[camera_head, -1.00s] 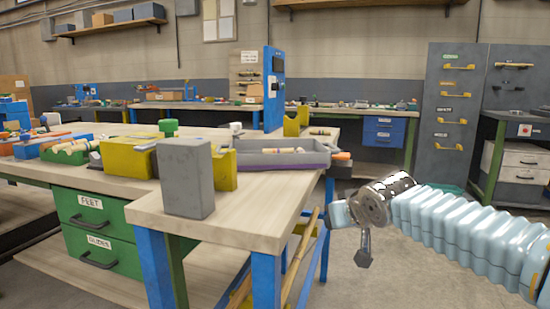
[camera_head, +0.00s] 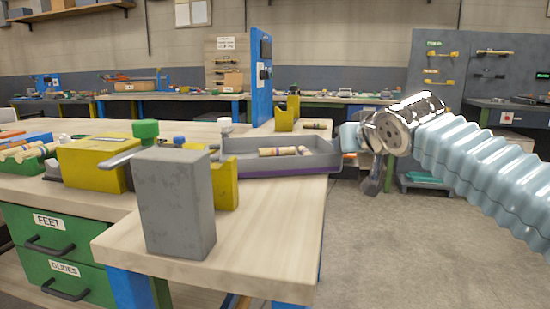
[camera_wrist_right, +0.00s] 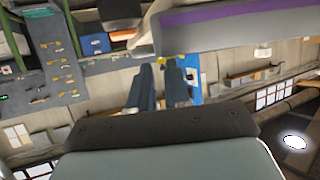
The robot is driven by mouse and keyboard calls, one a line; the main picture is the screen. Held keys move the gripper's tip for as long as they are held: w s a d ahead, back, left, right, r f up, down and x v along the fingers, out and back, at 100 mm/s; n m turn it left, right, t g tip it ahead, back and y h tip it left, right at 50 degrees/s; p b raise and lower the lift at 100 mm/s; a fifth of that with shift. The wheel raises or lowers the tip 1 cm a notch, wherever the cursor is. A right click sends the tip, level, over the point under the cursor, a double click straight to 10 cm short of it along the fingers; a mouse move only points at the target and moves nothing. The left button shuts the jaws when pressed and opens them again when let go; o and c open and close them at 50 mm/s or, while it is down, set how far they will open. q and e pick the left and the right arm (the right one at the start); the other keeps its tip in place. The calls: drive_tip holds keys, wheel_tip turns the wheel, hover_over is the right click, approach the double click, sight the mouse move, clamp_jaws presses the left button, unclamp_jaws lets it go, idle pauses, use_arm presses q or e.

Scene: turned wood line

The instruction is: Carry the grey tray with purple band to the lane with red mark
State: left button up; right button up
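The grey tray with a purple band (camera_head: 288,171) sits on the near wooden bench, at its right end, with several turned wood pieces (camera_head: 278,151) in it. In the right wrist view the tray (camera_wrist_right: 230,30) fills the upper right, purple band showing. My right gripper (camera_head: 352,138) is just right of the tray's right end, apparently apart from it. In the right wrist view its two fingers (camera_wrist_right: 161,86) are close together with nothing visible between them; their opening is unclear. A small white card with a red mark (camera_head: 507,117) shows on the far right bench. My left gripper is not in view.
A tall grey block (camera_head: 175,203) stands at the bench's front, with yellow holders (camera_head: 95,163) behind it. A blue upright panel (camera_head: 261,78) and a yellow bracket (camera_head: 286,114) stand beyond the tray. Open floor (camera_head: 400,255) lies right of the bench.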

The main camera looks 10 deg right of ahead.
drive_tip(key=x, duration=0.7)
drive_tip(key=shift+w+p, duration=0.1)
drive_tip(key=shift+p, duration=0.2)
drive_tip(key=shift+c, duration=0.5)
clamp_jaws()
drive_tip(key=shift+r, duration=0.1)
idle(0.4)
